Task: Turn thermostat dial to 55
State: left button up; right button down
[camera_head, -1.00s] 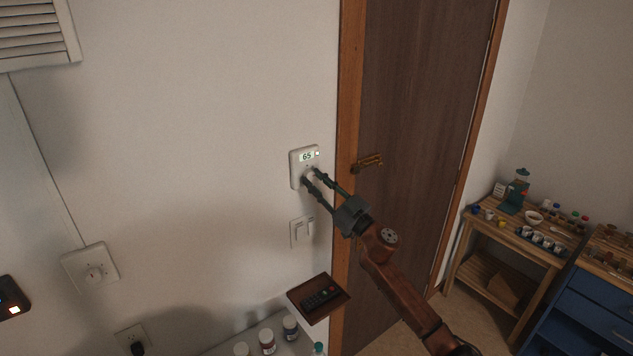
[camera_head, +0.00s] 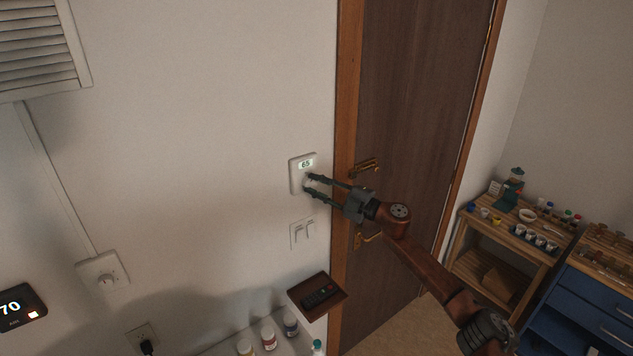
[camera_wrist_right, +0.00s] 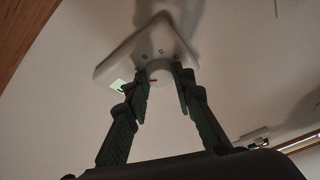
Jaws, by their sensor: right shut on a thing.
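A white thermostat (camera_head: 298,182) is fixed to the wall left of the door, with a small lit display (camera_head: 305,164) that reads 65. My right gripper (camera_head: 308,185) is shut on the round white dial below the display. In the right wrist view the dial (camera_wrist_right: 158,67) shows between the two fingertips of my right gripper (camera_wrist_right: 163,80), with a small red mark on it. The fingers hide part of the dial. My left gripper is not in view.
A wall switch (camera_head: 296,236) is below the thermostat, and a small shelf (camera_head: 335,293) holds a remote. A black panel (camera_head: 22,318) reading 70 is at far left.

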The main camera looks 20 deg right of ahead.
jog(key=n+p, duration=0.1)
jog(key=n, duration=0.1)
jog(key=n+g+h+p, duration=0.1)
jog(key=n+p, duration=0.1)
jog(key=shift+r, duration=0.4)
jog(key=shift+n+g+h+p, duration=0.55)
jog(key=shift+n+p, duration=0.55)
jog(key=shift+n, duration=0.4)
jog(key=shift+f, duration=0.1)
jog(key=c, duration=1.7)
grip_release()
jog(key=shift+o, duration=0.2)
